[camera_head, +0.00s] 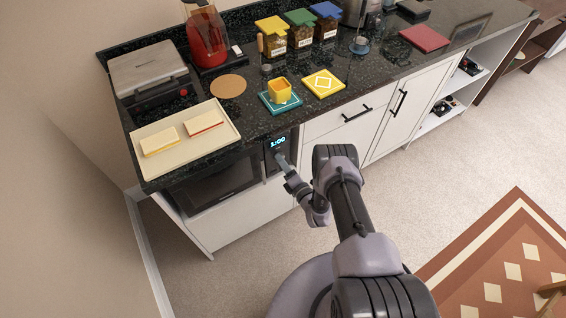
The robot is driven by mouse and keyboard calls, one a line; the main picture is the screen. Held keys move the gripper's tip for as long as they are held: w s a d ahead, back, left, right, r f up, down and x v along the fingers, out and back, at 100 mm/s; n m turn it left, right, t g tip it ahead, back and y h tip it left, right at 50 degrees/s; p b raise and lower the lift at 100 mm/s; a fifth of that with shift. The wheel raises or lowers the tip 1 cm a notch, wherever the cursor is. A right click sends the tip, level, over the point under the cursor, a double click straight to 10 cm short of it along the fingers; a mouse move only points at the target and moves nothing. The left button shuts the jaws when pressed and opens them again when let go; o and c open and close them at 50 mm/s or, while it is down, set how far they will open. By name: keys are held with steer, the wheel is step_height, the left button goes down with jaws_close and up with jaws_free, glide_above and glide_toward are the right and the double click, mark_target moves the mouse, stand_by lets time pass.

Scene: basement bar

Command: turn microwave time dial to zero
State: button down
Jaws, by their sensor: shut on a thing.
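The microwave (213,184) is built in under the counter at the left, with a dark door and a control panel on its right side. The panel's lit display (278,142) appears to read 1:00. My gripper (283,161) is at the panel just below the display, shut on the time dial. The dial itself is mostly hidden by my gripper, so I cannot tell which way it points.
A tray with sandwiches has its pale rim (150,178) above the microwave. White cabinets (335,128) with black handles continue right. The carpet (430,165) right of my arm is clear.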

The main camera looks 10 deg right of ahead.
steer(key=n, duration=1)
steer(key=shift+f+n+t, duration=0.2)
steer(key=shift+n+t, duration=0.1)
steer(key=shift+n, duration=0.4)
steer(key=c, duration=0.9)
jaws_free()
